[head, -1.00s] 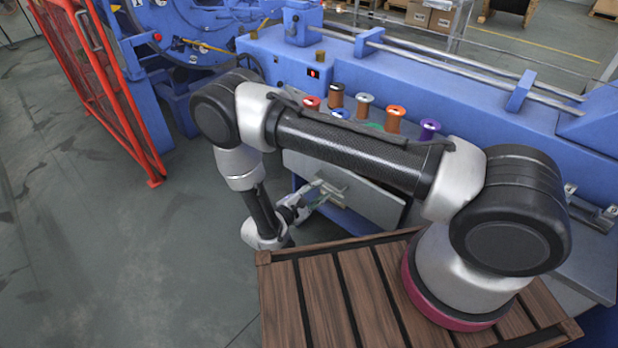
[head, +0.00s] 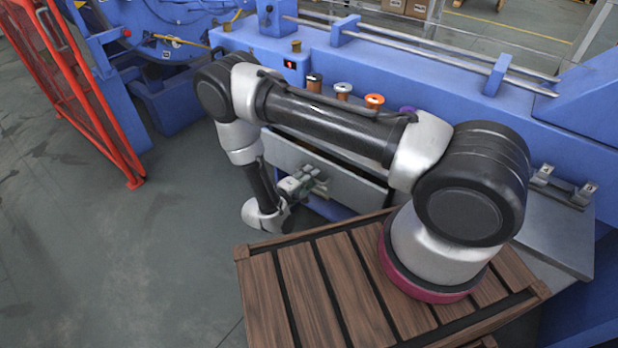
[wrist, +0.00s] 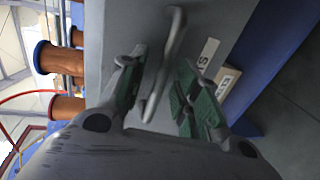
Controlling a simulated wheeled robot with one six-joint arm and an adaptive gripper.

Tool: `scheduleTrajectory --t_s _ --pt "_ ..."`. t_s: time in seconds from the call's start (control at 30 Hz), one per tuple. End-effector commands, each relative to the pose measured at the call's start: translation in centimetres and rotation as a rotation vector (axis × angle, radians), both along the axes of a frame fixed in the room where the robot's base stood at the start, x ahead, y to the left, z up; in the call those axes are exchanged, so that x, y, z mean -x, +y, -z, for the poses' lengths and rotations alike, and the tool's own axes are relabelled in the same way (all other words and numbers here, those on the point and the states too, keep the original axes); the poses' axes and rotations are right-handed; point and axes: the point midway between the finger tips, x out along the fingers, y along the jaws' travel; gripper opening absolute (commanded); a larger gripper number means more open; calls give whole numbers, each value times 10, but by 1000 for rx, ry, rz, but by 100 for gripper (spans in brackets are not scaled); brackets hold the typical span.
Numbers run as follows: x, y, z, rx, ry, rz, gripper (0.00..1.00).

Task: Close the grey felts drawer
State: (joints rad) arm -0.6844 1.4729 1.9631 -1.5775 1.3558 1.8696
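The grey drawer (head: 345,180) stands out from the blue machine, with a dark gap showing behind its front panel. In the wrist view its grey front (wrist: 112,30) fills the upper middle. A bar handle (wrist: 172,60) is fixed to the front, beside a pale label (wrist: 207,55) that I can read only in part. My gripper (wrist: 162,88) is open, with green-padded fingers on either side of the handle and a gap visible around it. In the head view my gripper (head: 318,180) is at the drawer front, and the arm hides part of the drawer.
Copper-coloured spools (wrist: 62,60) stand above the drawer; an orange-topped one (head: 374,101) shows in the head view. The blue machine (head: 440,90) runs behind. A red mesh guard (head: 85,100) stands at left. The grey floor (head: 170,240) between is clear.

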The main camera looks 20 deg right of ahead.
Motion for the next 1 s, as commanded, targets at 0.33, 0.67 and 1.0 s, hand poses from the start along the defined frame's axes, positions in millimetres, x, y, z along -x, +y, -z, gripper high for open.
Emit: scheduleTrajectory --t_s 0.33,0.67,1.0 --pt "-1 -1 0 0 0 0 17" --pt "-1 -2 0 0 0 0 0" --pt "-27 -37 0 0 0 1 0"
